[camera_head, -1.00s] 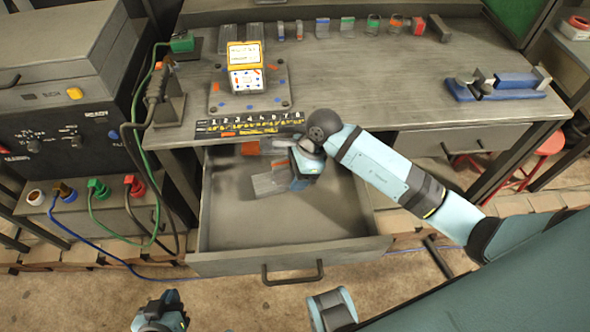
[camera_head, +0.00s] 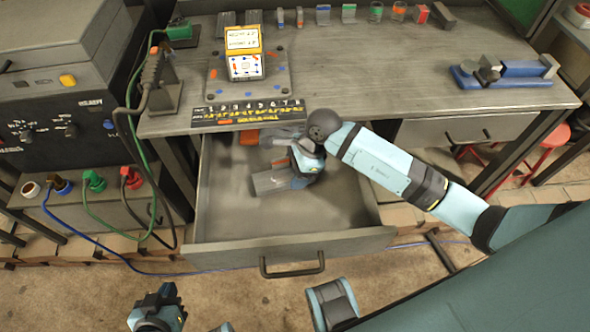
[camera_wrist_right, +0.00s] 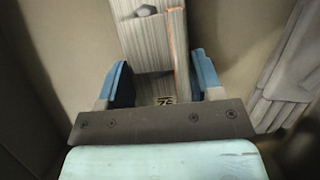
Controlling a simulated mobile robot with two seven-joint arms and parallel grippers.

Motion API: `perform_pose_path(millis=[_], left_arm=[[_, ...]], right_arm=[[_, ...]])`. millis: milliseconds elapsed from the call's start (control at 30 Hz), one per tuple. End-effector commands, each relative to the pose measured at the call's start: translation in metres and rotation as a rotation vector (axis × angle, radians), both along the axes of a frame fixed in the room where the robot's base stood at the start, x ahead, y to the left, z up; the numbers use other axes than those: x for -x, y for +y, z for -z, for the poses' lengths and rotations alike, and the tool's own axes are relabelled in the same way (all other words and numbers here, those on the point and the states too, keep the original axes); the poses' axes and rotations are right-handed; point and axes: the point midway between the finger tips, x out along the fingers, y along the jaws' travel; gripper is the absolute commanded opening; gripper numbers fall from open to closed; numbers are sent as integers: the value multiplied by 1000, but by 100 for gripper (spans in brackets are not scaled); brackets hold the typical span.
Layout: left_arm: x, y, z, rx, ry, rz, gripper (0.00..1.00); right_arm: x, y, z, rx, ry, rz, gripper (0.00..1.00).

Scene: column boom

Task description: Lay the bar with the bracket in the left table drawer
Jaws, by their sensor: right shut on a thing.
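The left table drawer (camera_head: 215,237) is pulled open under the workbench. My right gripper (camera_head: 292,172) is inside its outline, pointing down and left. It is shut on the grey metal bar with the bracket (camera_head: 268,182), which shows beyond the fingers. In the right wrist view the blue fingers (camera_wrist_right: 160,84) stand on both sides of the grey bar (camera_wrist_right: 147,45), which carries a bolt head and a reddish edge. Whether the bar touches the drawer floor I cannot tell. My left gripper (camera_head: 158,310) is at the bottom left, outside the drawer; its fingertips are not clear.
An orange item (camera_head: 249,137) lies at the drawer's back, partly under the tabletop. On the bench are a numbered black strip (camera_head: 248,112), a yellow and white box (camera_head: 245,58) on a plate, and a blue fixture (camera_head: 505,73). Cables hang left of the drawer. The drawer's front is clear.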

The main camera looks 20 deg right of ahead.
Motion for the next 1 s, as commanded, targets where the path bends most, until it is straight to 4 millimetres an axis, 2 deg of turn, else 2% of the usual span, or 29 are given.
perform_pose_path(millis=[233, 267, 367, 600, 733, 867, 1000], left_arm=[[0, -2, -1, 7, 0, -5, 0], [0, -2, -1, 8, 0, -5, 0], [-1, -3, -1, 9, 0, -6, 0], [-1, -3, -1, 10, 0, -7, 0], [0, -2, -1, 9, 1, -7, 0], [0, -1, -1, 5, 3, -5, 0], [1, 1, -2, 0, 4, -2, 0]], right_arm=[[-1, 0, -1, -2, -2, 0, 22], [-1, 0, -1, -2, -2, 0, 66], [-1, 0, -1, -1, -1, 0, 89], [0, 0, 1, 2, 2, 0, 89], [0, -3, -5, 2, 0, 0, 89], [0, -10, -23, 3, -2, 0, 89], [2, -23, -53, 3, -5, -1, 89]])
